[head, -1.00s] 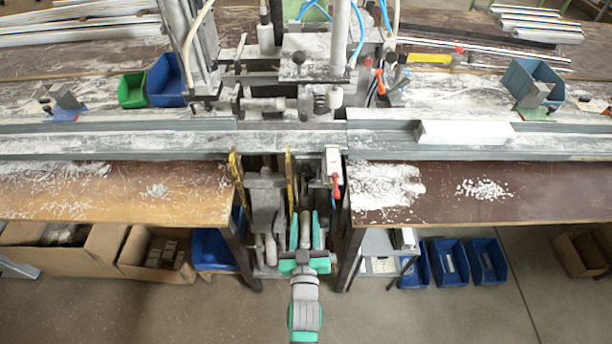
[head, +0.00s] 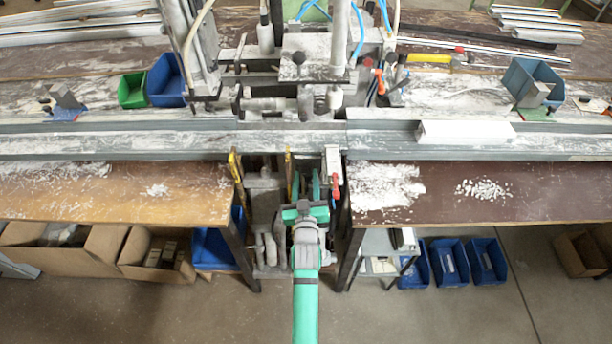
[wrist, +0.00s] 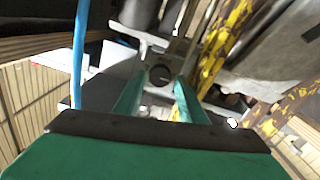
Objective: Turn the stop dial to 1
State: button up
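In the wrist view a dark round knob (wrist: 160,74), which looks like the stop dial, sits on a light grey part. Its markings and setting are too small to read. My gripper (wrist: 158,84) is open, its two green fingers apart. The knob shows between and just beyond the fingertips; I cannot tell whether they touch it. In the head view my gripper (head: 306,178) is under the middle of the bench, in the gap between the two tabletops. There I cannot make out the knob behind my arm.
Yellow bars (head: 236,166) stand left of my gripper in the head view, and a red-handled lever (head: 336,188) hangs close on its right. A worn yellow bar (wrist: 222,48) is near the right finger in the wrist view. A blue hose (wrist: 79,50) runs at left.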

jog(key=shift+w, duration=0.7)
jog(key=shift+c, duration=0.3)
jog(key=c, duration=0.7)
jog(key=m, duration=0.5)
jog(key=shift+m, duration=0.4)
jog(key=m, duration=0.6)
jog(key=shift+d, duration=0.15)
jog(key=shift+f, duration=0.1)
